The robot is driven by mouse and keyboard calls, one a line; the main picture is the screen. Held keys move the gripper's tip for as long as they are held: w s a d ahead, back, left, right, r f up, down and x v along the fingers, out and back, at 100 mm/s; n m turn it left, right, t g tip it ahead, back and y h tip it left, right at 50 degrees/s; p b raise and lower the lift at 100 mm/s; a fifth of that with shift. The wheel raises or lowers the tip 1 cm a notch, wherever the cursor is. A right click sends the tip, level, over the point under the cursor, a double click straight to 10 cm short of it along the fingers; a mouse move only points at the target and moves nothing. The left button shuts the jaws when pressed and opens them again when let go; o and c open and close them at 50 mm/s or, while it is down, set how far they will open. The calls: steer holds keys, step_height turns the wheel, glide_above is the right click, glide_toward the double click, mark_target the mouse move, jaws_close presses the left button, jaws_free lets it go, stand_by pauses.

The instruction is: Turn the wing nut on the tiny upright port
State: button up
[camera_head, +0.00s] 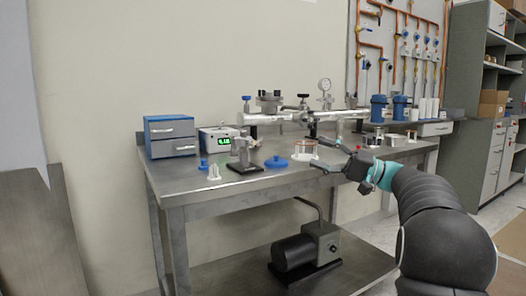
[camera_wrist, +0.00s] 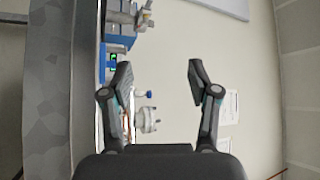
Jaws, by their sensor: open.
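A small metal fitting (camera_head: 246,148) stands upright on a black base (camera_head: 244,168) at the front of the bench. It looks like a clamped port, but its wing nut is too small to make out. A metal fitting also shows at the top of the wrist view (camera_wrist: 128,14), where its details are unclear. A larger flanged port (camera_head: 269,99) sits on top of the silver manifold pipe (camera_head: 285,117). My gripper (camera_head: 318,152) is open and empty, to the right of the small fitting and apart from it. Its two spread fingers also show in the wrist view (camera_wrist: 159,66).
A blue drawer box (camera_head: 170,136) and a meter with a green display (camera_head: 223,138) stand at the left. Blue and white small parts and a blue disc (camera_head: 276,162) lie on the metal bench (camera_head: 205,188). Blue canisters (camera_head: 379,108) stand at the right. A pump (camera_head: 305,248) is below.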

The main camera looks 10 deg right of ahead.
mark_target(260, 143)
steer(key=f+x, duration=0.1)
steer(key=x, duration=0.3)
steer(key=f+x, duration=0.1)
steer(key=x, duration=0.4)
steer(key=b+x, duration=0.1)
steer(key=x, duration=0.3)
steer(key=shift+w+a+f, duration=0.3)
steer(key=shift+w+a, duration=0.25)
steer(key=shift+a, duration=0.1)
steer(key=shift+x, duration=0.75)
